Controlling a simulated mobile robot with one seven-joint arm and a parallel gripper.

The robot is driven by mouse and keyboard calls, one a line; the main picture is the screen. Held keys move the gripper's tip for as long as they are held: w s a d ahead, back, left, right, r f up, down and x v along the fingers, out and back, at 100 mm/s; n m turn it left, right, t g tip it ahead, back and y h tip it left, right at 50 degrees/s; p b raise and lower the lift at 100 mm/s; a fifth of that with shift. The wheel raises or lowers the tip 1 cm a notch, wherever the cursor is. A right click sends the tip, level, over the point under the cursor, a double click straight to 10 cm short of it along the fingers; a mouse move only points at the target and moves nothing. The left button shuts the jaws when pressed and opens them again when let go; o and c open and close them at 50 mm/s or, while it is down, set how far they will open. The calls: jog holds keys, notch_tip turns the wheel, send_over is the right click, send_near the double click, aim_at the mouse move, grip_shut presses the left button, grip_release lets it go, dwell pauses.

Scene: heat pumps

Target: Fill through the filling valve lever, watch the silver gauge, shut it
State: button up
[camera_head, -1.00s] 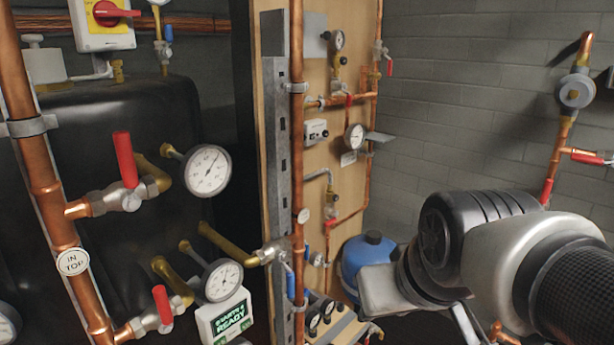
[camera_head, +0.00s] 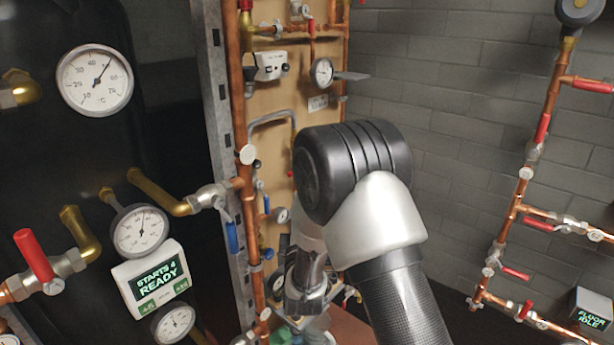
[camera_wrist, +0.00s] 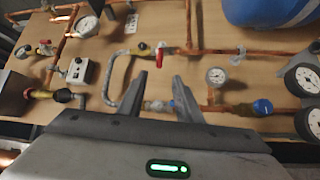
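My gripper (camera_wrist: 160,78) is open, its two fingers pointing at the wooden board in the wrist view; no object shows held between them. A small pale-rimmed gauge (camera_wrist: 216,77) is right of the fingers, and a larger one (camera_wrist: 87,27) is upper left. In the head view a silver-rimmed gauge (camera_head: 322,72) is on the board; my arm hides part of the board. Which lever is the filling one is unclear.
A blue vessel (camera_wrist: 270,10) and black-and-white round dials (camera_wrist: 303,80) are at the wrist view's right. Copper pipes (camera_head: 238,100) cross near my arm. A display (camera_head: 155,280) reads "STARTS 4 READY". Pipework with red levers (camera_head: 535,218) runs along the right wall.

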jog(key=w, duration=0.5)
jog(key=w+a+r, duration=0.1)
jog(key=w, duration=0.5)
jog(key=w+a+r, duration=0.1)
jog(key=w, duration=0.5)
grip_shut()
